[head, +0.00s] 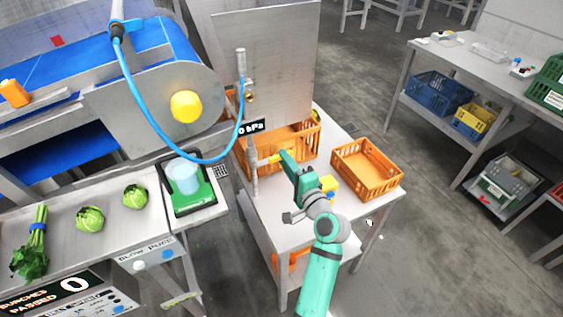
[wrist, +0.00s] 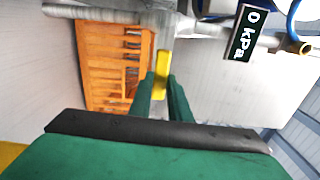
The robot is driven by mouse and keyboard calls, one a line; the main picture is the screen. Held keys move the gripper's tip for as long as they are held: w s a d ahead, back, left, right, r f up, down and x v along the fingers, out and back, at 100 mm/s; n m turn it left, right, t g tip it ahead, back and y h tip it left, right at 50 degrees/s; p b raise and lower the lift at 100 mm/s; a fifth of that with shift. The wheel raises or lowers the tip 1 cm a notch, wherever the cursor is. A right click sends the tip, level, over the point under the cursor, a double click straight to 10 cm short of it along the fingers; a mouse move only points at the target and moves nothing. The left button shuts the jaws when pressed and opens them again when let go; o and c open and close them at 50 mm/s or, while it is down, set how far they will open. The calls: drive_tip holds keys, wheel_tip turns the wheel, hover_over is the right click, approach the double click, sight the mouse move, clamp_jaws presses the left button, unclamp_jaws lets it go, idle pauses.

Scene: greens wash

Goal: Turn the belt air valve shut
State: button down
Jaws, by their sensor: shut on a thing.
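The air valve's yellow handle (head: 276,159) sticks out from a grey upright pipe (head: 254,178) beside the orange crate. My gripper (head: 286,156) is at the handle's outer end. In the wrist view the yellow handle (wrist: 162,66) stands between the two green fingers of my gripper (wrist: 164,84), which are shut on it. The handle looks crosswise to the pipe (wrist: 105,13), which runs across the top of that view. A black display (head: 251,127) above the valve reads 0 kPa, and the same display (wrist: 246,32) is clear in the wrist view.
An orange crate (head: 310,133) stands behind my gripper, and another orange crate (head: 367,168) is to the right on the same table. A blue hose (head: 165,141) loops on the left beside the conveyor (head: 150,40).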

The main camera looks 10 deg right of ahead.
drive_tip(key=c, duration=1.6)
unclamp_jaws()
drive_tip(key=shift+f, duration=0.2)
drive_tip(key=shift+c, duration=0.2)
drive_tip(key=shift+r, duration=0.1)
drive_tip(key=v, duration=1)
drive_tip(key=shift+s, duration=0.4)
